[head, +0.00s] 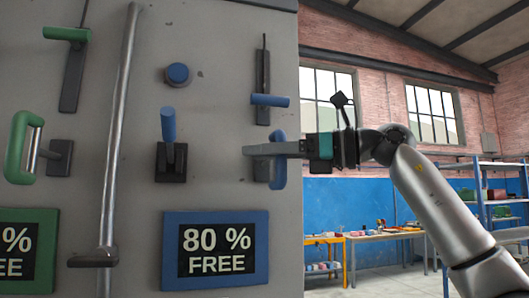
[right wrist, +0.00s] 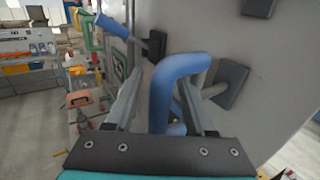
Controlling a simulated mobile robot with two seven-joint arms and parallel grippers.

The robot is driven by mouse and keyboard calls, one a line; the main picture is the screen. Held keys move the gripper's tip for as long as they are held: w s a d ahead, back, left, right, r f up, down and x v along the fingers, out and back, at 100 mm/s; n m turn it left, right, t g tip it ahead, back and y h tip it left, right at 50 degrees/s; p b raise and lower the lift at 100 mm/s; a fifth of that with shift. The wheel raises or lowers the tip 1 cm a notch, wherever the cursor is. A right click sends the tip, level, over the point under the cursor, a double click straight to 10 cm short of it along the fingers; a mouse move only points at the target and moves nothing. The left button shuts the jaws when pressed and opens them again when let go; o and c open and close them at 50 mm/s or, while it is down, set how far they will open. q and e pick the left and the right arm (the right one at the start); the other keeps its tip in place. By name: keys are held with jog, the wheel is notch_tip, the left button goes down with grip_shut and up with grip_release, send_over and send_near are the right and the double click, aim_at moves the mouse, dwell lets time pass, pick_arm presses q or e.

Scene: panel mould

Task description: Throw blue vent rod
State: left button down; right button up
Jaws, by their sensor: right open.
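Blue controls sit on the grey panel (head: 225,30). At upper right, a blue crossbar handle (head: 269,100) sits on a dark upright plate with a thin rod above it. A blue lever (head: 168,125) stands on a black mount left of centre. A blue D-shaped handle (head: 280,165) is at the panel's right edge. I cannot tell for certain which is the vent rod. My right gripper (head: 252,150) is open at the D-shaped handle; in the right wrist view that handle (right wrist: 174,78) lies between its fingers (right wrist: 162,85). My left gripper is not in view.
A round blue knob (head: 178,74) is above the lever. A blue "80 % FREE" sign (head: 215,282) is below. A long metal bar (head: 119,120) and green handles (head: 17,148) are to the left. Benches (head: 385,235) and shelving (head: 482,200) stand behind at right.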

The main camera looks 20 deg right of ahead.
jog(key=shift+c, duration=0.2)
grip_shut()
dwell(1.1)
